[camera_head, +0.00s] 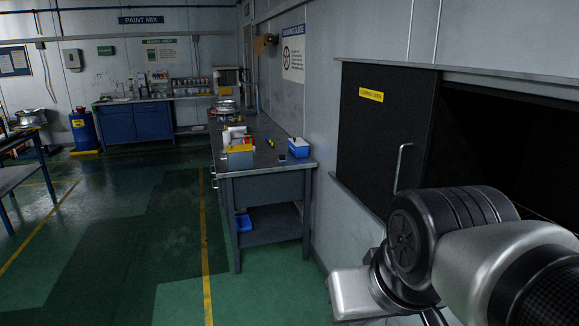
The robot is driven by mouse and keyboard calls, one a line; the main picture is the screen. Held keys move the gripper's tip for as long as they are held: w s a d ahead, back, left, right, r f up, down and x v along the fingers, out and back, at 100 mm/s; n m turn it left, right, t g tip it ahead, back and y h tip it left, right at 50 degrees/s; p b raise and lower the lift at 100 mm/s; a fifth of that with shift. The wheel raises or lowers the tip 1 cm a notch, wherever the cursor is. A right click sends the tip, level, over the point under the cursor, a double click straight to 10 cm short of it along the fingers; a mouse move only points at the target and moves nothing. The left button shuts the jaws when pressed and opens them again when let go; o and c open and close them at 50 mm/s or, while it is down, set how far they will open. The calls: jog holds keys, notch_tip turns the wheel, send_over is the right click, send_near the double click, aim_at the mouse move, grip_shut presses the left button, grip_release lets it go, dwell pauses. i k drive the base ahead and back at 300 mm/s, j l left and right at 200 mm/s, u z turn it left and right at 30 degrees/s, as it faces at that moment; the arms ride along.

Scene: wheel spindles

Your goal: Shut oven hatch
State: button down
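The oven hatch (378,140) is a black sliding panel on the right-hand wall, with a yellow label (371,95) near its top. A silver vertical bar handle (401,168) is at its right side. The hatch stands to the left of the dark oven opening (505,150), which is uncovered. My arm's silver and black links reach in at the lower right, in front of the opening's lower part and just below the handle. They do not appear to touch the handle. The fingers of my gripper do not show, so its grip cannot be seen.
A grey workbench (262,170) with a blue box (299,148) and other items stands along the wall left of the hatch. Another table (20,175) is at the far left. Blue cabinets (137,122) line the back wall. The green floor between is clear.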

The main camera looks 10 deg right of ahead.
aim_at(387, 113)
jog(key=i+z, duration=0.2)
jog(key=i, duration=0.25)
jog(key=i+j+z, duration=0.2)
jog(key=i, duration=0.25)
jog(key=i+j+z, duration=0.2)
jog(key=i, duration=0.25)
jog(key=i+j+z, duration=0.25)
jog(key=i+z, duration=0.2)
jog(key=i+j+z, duration=0.55)
jog(key=j+z, duration=0.3)
